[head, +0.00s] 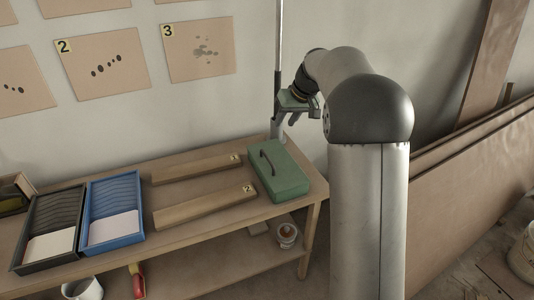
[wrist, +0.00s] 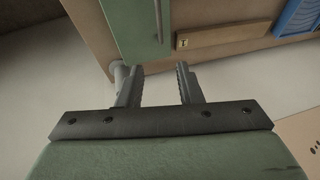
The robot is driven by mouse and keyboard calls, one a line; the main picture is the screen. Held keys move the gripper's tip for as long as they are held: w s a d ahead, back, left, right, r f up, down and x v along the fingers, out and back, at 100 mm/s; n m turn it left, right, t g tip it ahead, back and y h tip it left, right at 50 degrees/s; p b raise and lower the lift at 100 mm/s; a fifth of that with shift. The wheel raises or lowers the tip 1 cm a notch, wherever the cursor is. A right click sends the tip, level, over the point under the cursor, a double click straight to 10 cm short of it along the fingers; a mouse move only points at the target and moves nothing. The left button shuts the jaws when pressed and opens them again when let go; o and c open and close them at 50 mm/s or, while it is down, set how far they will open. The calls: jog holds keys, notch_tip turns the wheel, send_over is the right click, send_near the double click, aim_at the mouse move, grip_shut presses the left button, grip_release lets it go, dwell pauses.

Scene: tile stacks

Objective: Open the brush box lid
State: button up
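The brush box (head: 284,182) is green and stands at the right end of the wooden bench. Its lid looks shut, and a dark bar handle (head: 267,161) is on top. In the wrist view, part of the green box (wrist: 130,22) shows at the top, with the handle (wrist: 159,20) near its right side. My gripper (head: 287,117) is above the back of the box, near the wall, apart from the handle. In the wrist view its two fingers (wrist: 159,78) are spread with nothing between them.
Two wooden strips with number tags (head: 195,169) (head: 205,205) lie left of the box. A blue tray (head: 113,188) and a black tray (head: 48,215) are farther left. A thin upright post (head: 278,60) rises behind the box. Cups stand below the bench top.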

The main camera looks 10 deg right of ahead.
send_over(276, 159)
jog(key=s+a, duration=0.2)
jog(key=a, duration=0.1)
jog(key=f, duration=1.5)
jog(key=shift+a+f, duration=0.2)
jog(key=shift+f, duration=0.05)
jog(key=shift+c, duration=0.2)
grip_shut()
